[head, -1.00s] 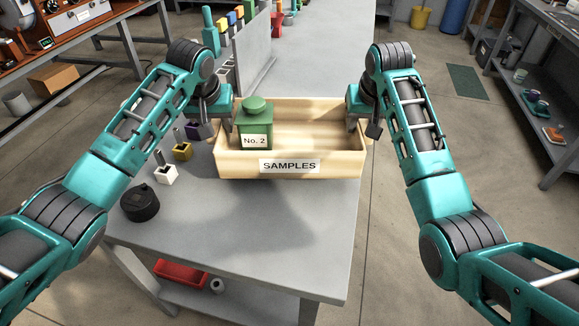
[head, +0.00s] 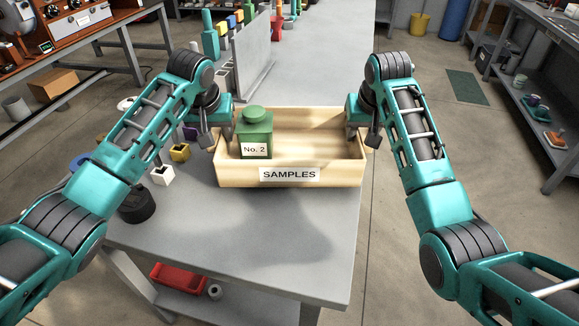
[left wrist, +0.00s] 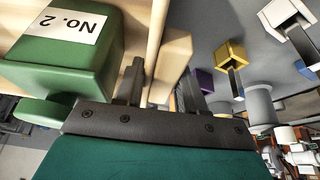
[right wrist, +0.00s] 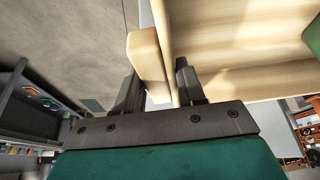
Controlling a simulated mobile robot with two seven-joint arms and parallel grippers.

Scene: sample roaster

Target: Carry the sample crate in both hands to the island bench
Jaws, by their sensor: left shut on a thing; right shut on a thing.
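The sample crate (head: 235,176) is an open pale wooden box with a SAMPLES label on its front. It appears level over the near end of a grey bench (head: 270,240). A shadow falls on the top in front of it; I cannot tell how large any gap is. A green No. 2 tin (head: 256,131) stands upright inside at the left. My left gripper (head: 213,130) is shut on the crate's left end, also seen in the left wrist view (left wrist: 172,62). My right gripper (head: 359,128) is shut on its right end, also seen in the right wrist view (right wrist: 148,62).
A white cup-like block (head: 162,176), a yellow one (head: 180,152) and a black round thing (head: 137,207) stand left of the crate. A grey upright panel (head: 255,65) stands behind. A shelf bench (head: 540,70) is at the right, with open floor (head: 450,150) between.

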